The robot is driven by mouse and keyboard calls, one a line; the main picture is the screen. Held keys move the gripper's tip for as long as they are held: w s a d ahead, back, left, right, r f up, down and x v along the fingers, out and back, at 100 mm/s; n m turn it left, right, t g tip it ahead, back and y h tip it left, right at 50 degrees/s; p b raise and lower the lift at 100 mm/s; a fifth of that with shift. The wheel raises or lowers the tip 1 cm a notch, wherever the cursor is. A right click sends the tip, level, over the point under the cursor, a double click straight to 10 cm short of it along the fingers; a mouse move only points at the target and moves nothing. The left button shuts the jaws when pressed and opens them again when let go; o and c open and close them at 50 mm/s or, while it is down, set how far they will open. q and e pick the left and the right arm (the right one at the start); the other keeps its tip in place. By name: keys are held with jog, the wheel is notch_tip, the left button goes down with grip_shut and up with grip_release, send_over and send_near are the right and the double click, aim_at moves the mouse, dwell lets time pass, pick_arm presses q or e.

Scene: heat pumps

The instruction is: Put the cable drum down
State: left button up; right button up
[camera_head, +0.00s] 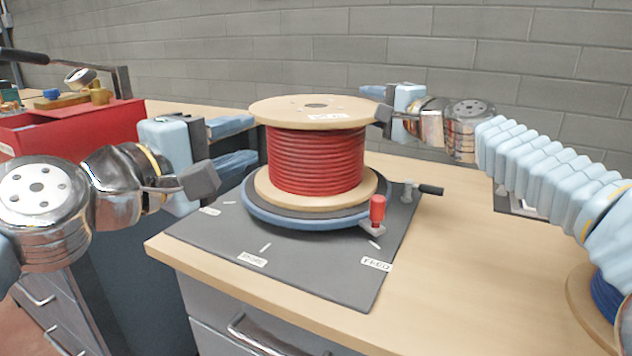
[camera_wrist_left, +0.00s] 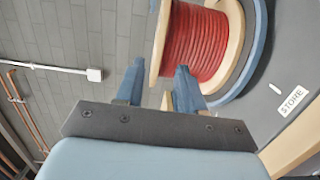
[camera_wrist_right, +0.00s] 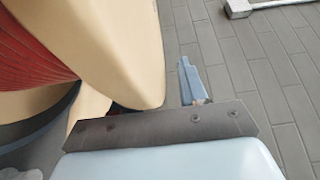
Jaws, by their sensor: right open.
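The cable drum (camera_head: 316,157), red cable between two wooden flanges, stands upright on a dark turntable with a blue rim (camera_head: 285,219). No gap shows beneath its lower flange. My left gripper (camera_head: 233,143) is open just left of the drum, its fingers apart. In the left wrist view, its fingers (camera_wrist_left: 158,88) stand near the upper flange's edge, with no visible grip. My right gripper (camera_head: 375,94) is open at the far right of the upper flange. In the right wrist view, one finger (camera_wrist_right: 190,82) shows clear of the flange; the other is mostly hidden.
The turntable is on a dark mat (camera_head: 300,275) with labels, one reading STORE. A red-handled clamp (camera_head: 377,210) and a black-handled lever (camera_head: 428,189) stand beside it. A red toolbox (camera_head: 80,130) is at left; a blue cable drum (camera_head: 605,295) shows at lower right.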

jog(key=shift+s+d, duration=0.25)
jog(key=shift+s, duration=0.05)
pick_arm(q)
jog(key=shift+v, duration=1.1)
pick_arm(e)
jog(key=v, duration=1.1)
jog(key=shift+s, duration=0.15)
pick_arm(q)
jog(key=shift+s, duration=0.15)
pick_arm(e)
jog(key=shift+f, duration=0.1)
